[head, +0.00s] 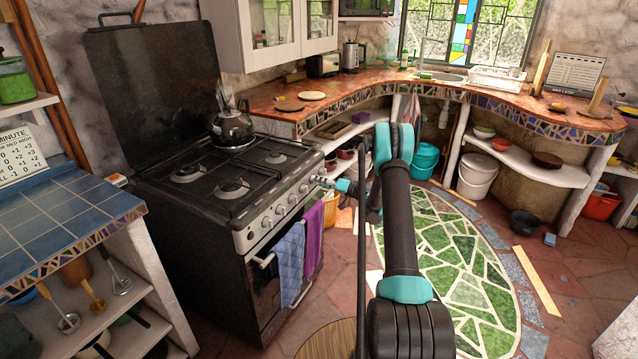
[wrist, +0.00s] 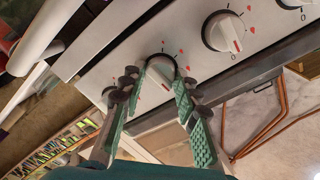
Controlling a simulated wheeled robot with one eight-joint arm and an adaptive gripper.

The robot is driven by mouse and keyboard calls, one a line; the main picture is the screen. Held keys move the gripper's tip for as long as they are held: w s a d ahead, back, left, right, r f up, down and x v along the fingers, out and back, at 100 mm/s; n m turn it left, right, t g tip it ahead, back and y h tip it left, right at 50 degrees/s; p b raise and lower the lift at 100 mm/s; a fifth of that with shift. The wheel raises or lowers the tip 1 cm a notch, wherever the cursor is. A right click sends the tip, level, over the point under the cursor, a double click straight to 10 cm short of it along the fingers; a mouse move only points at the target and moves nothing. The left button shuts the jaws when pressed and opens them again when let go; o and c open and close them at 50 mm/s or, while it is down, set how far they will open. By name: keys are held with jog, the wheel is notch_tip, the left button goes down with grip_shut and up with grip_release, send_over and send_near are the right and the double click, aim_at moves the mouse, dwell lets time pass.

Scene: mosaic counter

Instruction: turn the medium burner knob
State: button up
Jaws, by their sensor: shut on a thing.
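The stove's front panel (head: 250,234) carries a row of several silver knobs. My gripper (head: 322,181) is at the right end of this row in the head view. In the wrist view my gripper (wrist: 157,95) has its two teal fingers on either side of one white-faced knob (wrist: 160,72) and is shut on it. The fingers hide part of that knob's sides. Another knob (wrist: 224,32) is clear to the right, and a third (wrist: 296,3) is cut by the top edge. I cannot tell from labels which burner the held knob serves.
A blue towel (head: 289,262) and a purple towel (head: 312,240) hang on the oven handle below the knobs. A kettle (head: 232,128) stands on the back of the hob. The raised stove lid (head: 155,85) is behind. Open floor with a green mosaic (head: 450,260) lies right.

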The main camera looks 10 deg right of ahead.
jog(key=shift+m, duration=0.8)
jog(key=o, duration=1.2)
jog(key=shift+c, duration=0.2)
jog(key=v, duration=1.2)
jog(key=shift+r, duration=0.1)
